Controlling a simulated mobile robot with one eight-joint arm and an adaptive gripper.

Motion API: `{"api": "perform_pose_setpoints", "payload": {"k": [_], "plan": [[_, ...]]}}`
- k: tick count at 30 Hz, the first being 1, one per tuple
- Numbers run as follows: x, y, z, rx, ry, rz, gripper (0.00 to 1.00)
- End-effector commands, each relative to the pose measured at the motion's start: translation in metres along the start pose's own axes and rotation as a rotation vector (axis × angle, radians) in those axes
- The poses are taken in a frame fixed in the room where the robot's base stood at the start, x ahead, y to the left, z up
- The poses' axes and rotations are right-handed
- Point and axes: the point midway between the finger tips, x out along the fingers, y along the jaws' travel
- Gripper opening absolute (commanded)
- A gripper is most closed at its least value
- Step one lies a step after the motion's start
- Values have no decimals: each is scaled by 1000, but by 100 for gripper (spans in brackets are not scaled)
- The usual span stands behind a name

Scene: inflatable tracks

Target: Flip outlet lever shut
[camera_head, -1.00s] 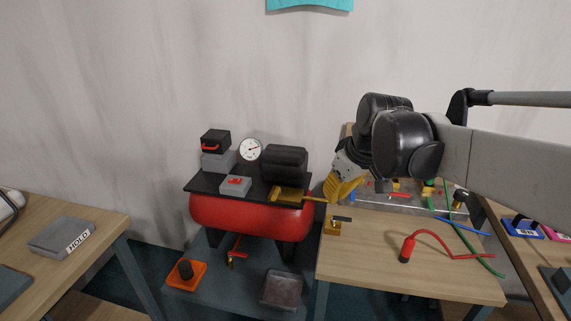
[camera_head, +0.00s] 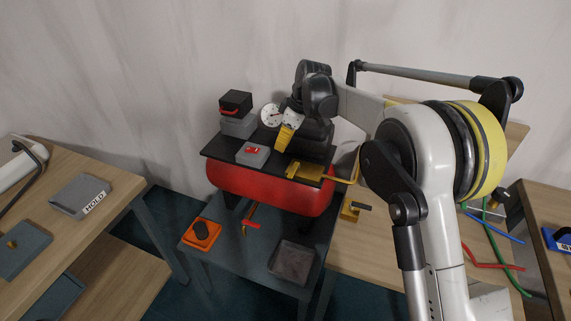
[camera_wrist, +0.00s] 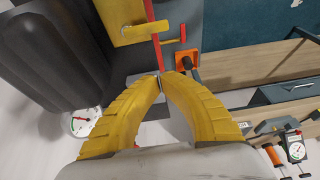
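The compressor has a red tank (camera_head: 265,190) with a black top plate (camera_head: 225,147). A brass outlet block (camera_head: 308,171) sits at the plate's front right, with a yellow bar reaching right from it. In the wrist view the brass block (camera_wrist: 122,14) is at the top, with a short yellow handle (camera_wrist: 146,32) across it; which part is the outlet lever is not certain. My gripper (camera_head: 282,148) has yellow fingers pointing down over the plate, left of the block. In the wrist view my gripper (camera_wrist: 161,80) is shut, fingertips close together, with nothing visible held, apart from the brass handle.
A grey box with a red switch (camera_head: 253,153) stands left of my fingers. A gauge (camera_head: 270,115) and black motor (camera_head: 312,142) are behind. A brass valve (camera_head: 350,212) sits on the right wooden table. An orange tray (camera_head: 201,235) and dark tray (camera_head: 291,262) lie below.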

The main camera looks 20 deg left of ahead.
Motion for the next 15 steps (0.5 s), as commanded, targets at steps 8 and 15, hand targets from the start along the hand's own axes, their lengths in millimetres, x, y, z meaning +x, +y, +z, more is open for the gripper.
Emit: {"api": "perform_pose_setpoints", "payload": {"k": [8,15], "plan": [[4,0,1,2,0,1,0],[43,0,1,2,0,1,0]]}}
